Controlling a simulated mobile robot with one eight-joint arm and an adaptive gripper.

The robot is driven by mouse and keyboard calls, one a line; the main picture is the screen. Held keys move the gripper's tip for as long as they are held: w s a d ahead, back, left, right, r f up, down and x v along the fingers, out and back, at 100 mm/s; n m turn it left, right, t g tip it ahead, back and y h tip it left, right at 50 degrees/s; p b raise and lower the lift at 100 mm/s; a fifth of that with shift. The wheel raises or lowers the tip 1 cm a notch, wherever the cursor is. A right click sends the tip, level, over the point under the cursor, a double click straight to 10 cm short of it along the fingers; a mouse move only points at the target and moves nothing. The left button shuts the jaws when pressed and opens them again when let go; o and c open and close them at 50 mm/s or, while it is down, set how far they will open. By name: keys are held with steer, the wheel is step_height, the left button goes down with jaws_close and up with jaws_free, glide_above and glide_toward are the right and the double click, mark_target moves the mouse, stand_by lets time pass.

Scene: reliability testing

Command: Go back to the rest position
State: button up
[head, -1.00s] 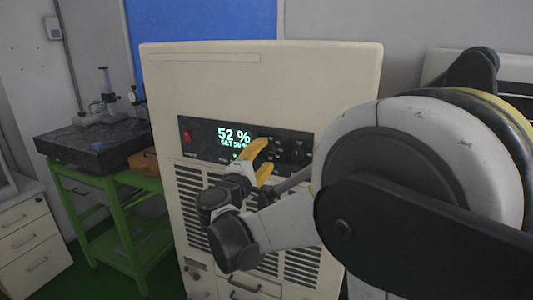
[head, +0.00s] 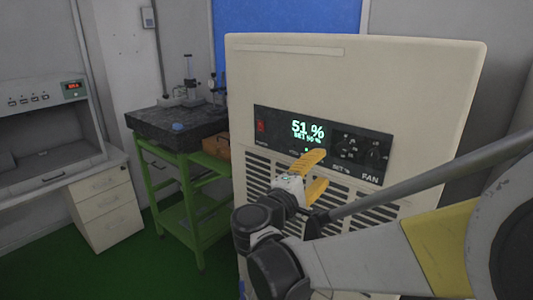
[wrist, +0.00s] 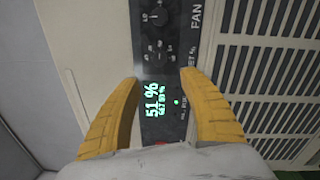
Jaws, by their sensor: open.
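My gripper (head: 318,171) has yellow fingers and is open and empty. In the head view it is in front of the cream cabinet (head: 350,75), just below the lit display of its black control panel (head: 285,122). The display (head: 309,129) reads 51 % in green, with a smaller set line under it. In the wrist view the gripper (wrist: 168,88) has its two fingers spread on either side of the panel (wrist: 165,60), with the display (wrist: 155,105) between them. Knobs (wrist: 155,50) lie beyond the fingertips. I cannot tell whether the fingers touch the panel.
A green stand (head: 190,190) with a dark stone slab (head: 170,125) is left of the cabinet. A white drawer unit (head: 108,205) and a hood-like unit (head: 40,125) are at the far left. The green floor (head: 165,265) between them is open.

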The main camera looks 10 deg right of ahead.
steer(key=s+d+f+m+g+y, duration=0.35)
steer(key=s+f+y, duration=0.25)
steer(key=s+f, duration=0.4)
steer(key=s+a+f+m+y+b, duration=0.1)
steer(key=s+a+f+m+y, duration=0.5)
steer(key=s+a+y, duration=0.2)
steer(key=s+a, duration=0.2)
steer(key=a, duration=0.2)
steer(key=shift+f+g+y+b, duration=0.2)
steer(key=shift+g+y+b, duration=0.1)
steer(key=shift+g+b, duration=0.05)
